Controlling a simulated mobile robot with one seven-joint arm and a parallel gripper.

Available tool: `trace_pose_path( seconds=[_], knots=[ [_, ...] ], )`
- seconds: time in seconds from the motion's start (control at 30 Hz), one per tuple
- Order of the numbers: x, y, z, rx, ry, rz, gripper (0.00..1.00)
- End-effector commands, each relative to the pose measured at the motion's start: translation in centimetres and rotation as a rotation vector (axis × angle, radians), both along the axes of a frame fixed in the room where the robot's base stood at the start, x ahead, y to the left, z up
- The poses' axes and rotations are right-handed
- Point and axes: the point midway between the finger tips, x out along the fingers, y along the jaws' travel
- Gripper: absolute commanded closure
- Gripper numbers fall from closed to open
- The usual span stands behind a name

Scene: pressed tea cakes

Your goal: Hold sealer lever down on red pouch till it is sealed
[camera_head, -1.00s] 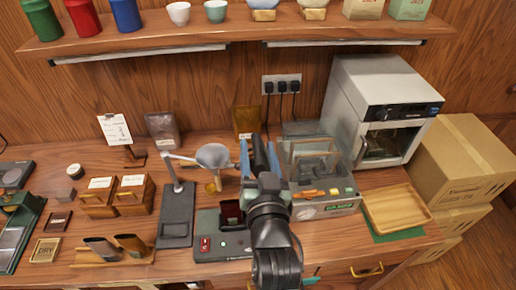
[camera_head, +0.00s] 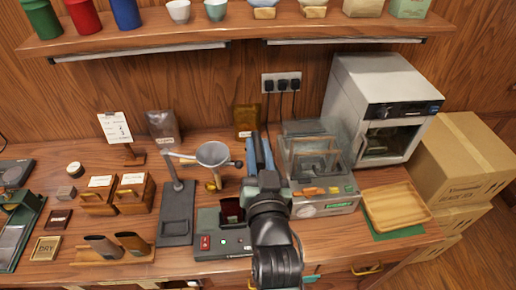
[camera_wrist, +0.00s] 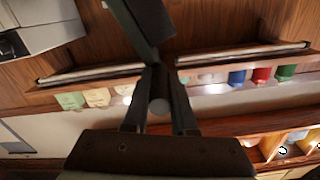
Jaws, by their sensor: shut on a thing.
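The sealer (camera_head: 222,243) is a low grey-green box with a red switch, near the front of the bench. The red pouch (camera_head: 231,211) shows as a dark red patch at its top, left of my arm, partly hidden. My gripper (camera_head: 261,152) is above and behind the sealer, its blue fingers pointing up and away. The lever appears raised. My arm hides most of it in the head view.
A funnel stand (camera_head: 177,220) is close on the left. A clear-fronted machine (camera_head: 325,208) stands close on the right, with a wooden tray (camera_head: 428,212) beyond it. A shelf (camera_head: 240,31) with tins and cups runs above the bench.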

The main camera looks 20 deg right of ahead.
Motion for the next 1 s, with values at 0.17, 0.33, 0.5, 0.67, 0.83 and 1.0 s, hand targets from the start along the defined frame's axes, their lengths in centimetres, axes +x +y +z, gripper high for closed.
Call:
trace_pose_path(
  seconds=[0.17, 0.33, 0.5, 0.67, 0.83, 1.0],
  knots=[
    [-0.02, 0.02, -0.31, 0.002, 0.008, 0.001, 1.0],
    [-0.02, 0.02, -0.36, 0.003, 0.009, 0.0, 1.0],
    [-0.03, 0.03, -0.4, 0.003, 0.01, 0.0, 1.0],
    [-0.03, 0.02, -0.44, 0.003, 0.011, 0.001, 1.0],
    [-0.02, 0.03, -0.49, 0.003, 0.012, 0.001, 1.0],
    [0.4, 0.14, -0.76, -0.012, 0.017, 0.002, 1.0]
  ],
)
